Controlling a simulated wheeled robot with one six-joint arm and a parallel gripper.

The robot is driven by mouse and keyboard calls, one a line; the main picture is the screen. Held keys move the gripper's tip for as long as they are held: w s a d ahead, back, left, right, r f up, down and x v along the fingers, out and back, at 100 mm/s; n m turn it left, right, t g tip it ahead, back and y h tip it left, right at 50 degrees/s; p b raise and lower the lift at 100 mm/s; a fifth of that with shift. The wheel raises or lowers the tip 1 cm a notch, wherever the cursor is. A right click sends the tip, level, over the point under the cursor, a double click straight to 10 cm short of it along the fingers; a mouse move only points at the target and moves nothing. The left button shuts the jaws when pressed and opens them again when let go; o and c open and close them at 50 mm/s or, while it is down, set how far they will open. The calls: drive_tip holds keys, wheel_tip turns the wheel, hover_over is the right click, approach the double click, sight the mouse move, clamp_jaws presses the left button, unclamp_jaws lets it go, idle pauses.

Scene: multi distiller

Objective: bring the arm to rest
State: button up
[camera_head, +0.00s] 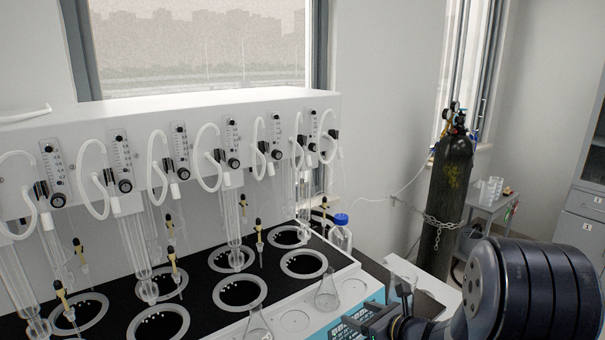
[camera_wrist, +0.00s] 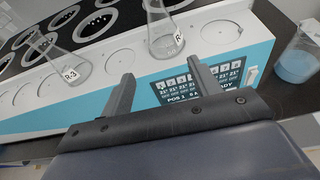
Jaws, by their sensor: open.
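My gripper (camera_wrist: 158,90) shows in the wrist view with its two fingers spread apart and nothing between them. It points at the front edge of the multi distiller (camera_wrist: 112,75), over the blue front with the display (camera_wrist: 203,85). In the head view my arm fills the lower right, and the fingertips are hard to make out there. The distiller (camera_head: 210,330) has a black top with ringed wells and a white front ledge.
A flask marked R-3 (camera_wrist: 70,68) and another flask (camera_wrist: 163,40) stand on the ledge. A beaker with blue liquid (camera_wrist: 297,62) stands to the right. A blue-capped bottle (camera_head: 340,235) and a chained black gas cylinder (camera_head: 446,200) are behind.

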wheel_tip(320, 180, down, 9)
drive_tip(key=s+m+h, duration=0.1)
drive_tip(key=s, duration=0.2)
drive_tip(key=shift+d+t+p, duration=0.4)
drive_tip(key=shift+d, duration=0.05)
